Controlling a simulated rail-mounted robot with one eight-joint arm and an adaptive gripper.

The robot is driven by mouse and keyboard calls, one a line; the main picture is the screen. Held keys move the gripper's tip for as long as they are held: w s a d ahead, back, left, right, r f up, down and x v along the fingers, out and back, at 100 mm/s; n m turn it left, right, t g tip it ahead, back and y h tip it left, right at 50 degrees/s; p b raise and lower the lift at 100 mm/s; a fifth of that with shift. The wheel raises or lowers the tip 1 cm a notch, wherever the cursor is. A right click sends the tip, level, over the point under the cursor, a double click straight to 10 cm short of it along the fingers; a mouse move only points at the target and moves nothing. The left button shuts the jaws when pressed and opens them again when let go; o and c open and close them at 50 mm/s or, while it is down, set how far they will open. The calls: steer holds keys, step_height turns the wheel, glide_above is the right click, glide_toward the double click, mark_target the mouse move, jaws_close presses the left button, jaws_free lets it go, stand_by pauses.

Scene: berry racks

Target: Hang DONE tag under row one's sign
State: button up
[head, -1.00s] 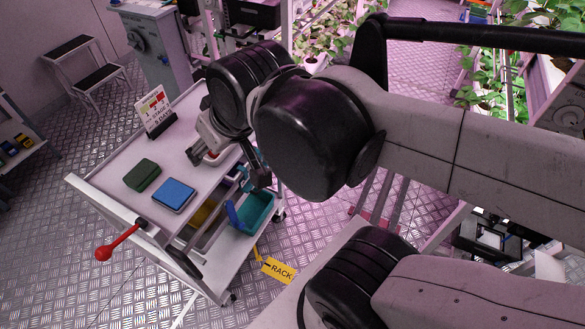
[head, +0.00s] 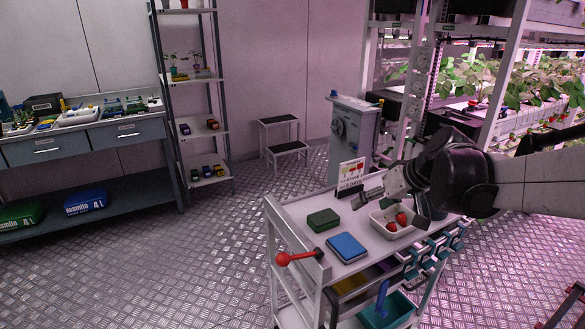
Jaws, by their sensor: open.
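My gripper (head: 404,205) is over the cart at the right of the head view. It is open, with its fingers apart just above a white tray (head: 376,232) holding red strawberries (head: 397,221). I see nothing held in it. I cannot make out a tag reading DONE or row one's sign.
Plant racks (head: 493,125) stand behind on the right; a bench (head: 120,133) and shelf stand left.

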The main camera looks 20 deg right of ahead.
steer(key=w+d+f+t+y+b, duration=0.1)
steer(key=w+d+f+b, duration=0.15)
steer(key=d, duration=0.35)
steer(key=w+d+f+t+b, duration=0.1)
steer(key=w+d+f, duration=0.1)
steer(key=d+f, duration=0.3)
steer(key=n+t+b, duration=0.3)
steer(key=t+b, duration=0.3)
steer(key=b, duration=0.3)
glide_toward(461, 248)
steer(key=shift+a+p+x, duration=0.2)
steer(key=shift+p+x, duration=0.1)
steer(key=shift+x, duration=1.75)
steer(key=shift+b+x, duration=0.75)
steer(key=shift+x, duration=2.1)
steer(key=shift+r, duration=0.1)
steer(key=shift+c, duration=0.5)
